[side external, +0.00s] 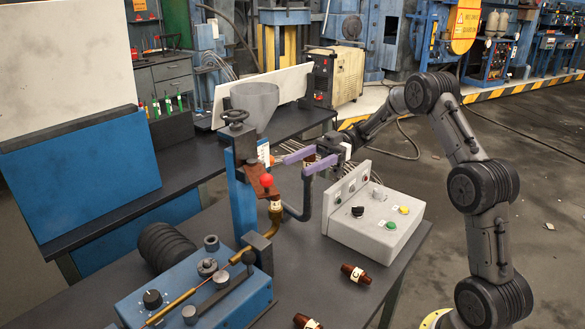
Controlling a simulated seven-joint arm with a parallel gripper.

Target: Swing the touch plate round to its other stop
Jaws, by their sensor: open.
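I cannot tell for certain which part is the touch plate. A small white and orange plate (264,154) stands beside the blue upright post (240,195) and may be it. A red ball knob (266,180) sits just below, on a brown-red bracket at the post. My gripper (295,166) points left toward the post, with its two purple fingers apart. Its tips are a little right of the plate and bracket, and I see no contact with them. A small brown part shows behind the fingers; whether it lies between them is unclear.
A grey control box (375,222) is at right, and a blue fixture (200,290) with a brass rod is at front left. Brown labelled cylinders (356,275) lie in front.

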